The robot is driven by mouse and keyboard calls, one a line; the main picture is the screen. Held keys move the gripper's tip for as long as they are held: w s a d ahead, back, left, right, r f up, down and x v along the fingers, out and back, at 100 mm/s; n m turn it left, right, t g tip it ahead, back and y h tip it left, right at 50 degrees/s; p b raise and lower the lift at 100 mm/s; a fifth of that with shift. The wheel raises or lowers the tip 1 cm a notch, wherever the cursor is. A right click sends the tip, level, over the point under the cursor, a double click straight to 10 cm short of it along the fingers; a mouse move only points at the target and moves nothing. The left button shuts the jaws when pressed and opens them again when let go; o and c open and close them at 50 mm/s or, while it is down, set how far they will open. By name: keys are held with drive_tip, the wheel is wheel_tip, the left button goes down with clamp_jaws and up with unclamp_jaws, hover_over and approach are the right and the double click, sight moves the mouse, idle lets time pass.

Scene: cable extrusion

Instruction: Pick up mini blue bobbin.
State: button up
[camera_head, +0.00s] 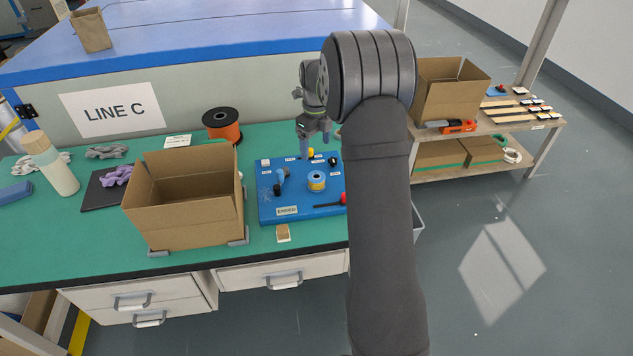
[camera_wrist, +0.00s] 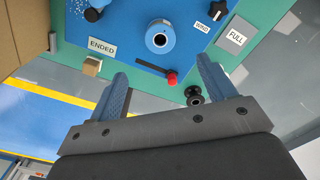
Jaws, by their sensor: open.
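The mini blue bobbin (camera_head: 316,180) sits on the blue board in the head view, with a pale yellowish ring around its middle. In the wrist view the blue bobbin (camera_wrist: 160,37) shows its round end and dark centre hole, beyond the fingertips and roughly between them. My gripper (camera_head: 313,138) hangs over the far part of the board, apart from the bobbin. In the wrist view my gripper (camera_wrist: 162,67) has its two blue fingers spread wide, with nothing held between them.
An orange spool (camera_head: 222,126) stands behind.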

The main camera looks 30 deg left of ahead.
sight(316, 177)
wheel_tip(316, 177, down, 14)
drive_tip(key=shift+d+r, duration=0.15)
drive_tip(key=c, duration=1.1)
drive_tip(key=shift+r, duration=0.15)
